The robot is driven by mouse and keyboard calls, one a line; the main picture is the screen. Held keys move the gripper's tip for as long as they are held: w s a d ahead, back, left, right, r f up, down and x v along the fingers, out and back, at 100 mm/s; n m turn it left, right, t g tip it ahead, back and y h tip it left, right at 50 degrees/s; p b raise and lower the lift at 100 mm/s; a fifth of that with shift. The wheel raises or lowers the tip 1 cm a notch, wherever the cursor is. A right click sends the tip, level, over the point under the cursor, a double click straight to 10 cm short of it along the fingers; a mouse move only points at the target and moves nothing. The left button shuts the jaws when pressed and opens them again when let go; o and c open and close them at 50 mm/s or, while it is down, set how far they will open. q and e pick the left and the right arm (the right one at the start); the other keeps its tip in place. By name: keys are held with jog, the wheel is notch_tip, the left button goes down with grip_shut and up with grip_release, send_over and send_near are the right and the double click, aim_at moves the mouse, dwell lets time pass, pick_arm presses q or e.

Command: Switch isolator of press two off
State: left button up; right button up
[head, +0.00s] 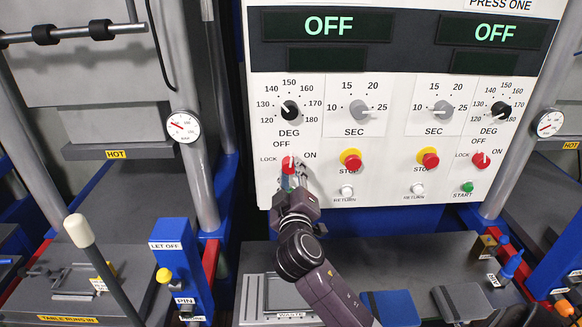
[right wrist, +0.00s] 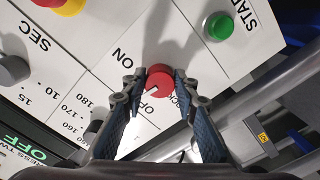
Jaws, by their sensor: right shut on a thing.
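The red isolator knob of press two (head: 288,163) is on the left half of the white control panel (head: 390,190), among the marks LOCK, OFF and ON. My right gripper (head: 291,174) reaches up to it from below. In the right wrist view the fingertips of my right gripper (right wrist: 158,82) are shut on the sides of the red knob (right wrist: 160,77). Its short mark seems to point toward OFF, but the fingers partly hide the lettering. The display above (head: 328,26) reads OFF. My left gripper is not in view.
Close by are a red stop button on yellow (head: 351,160), a white return button (head: 346,191) and the black degree knob (head: 290,109). Press one's red isolator (head: 481,160) and green start button (head: 467,187) are on the right. A grey bench (head: 400,262) lies below.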

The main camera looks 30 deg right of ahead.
jog(key=n+p, duration=0.2)
jog(key=n, duration=0.3)
jog(key=shift+r+p, duration=0.15)
jog(key=shift+p, duration=0.25)
jog(key=shift+n, duration=0.3)
jog(key=o, duration=1.2)
jog(key=shift+c, duration=0.2)
jog(key=shift+s, duration=0.1)
jog(key=v, duration=1.2)
jog(key=shift+d, duration=0.1)
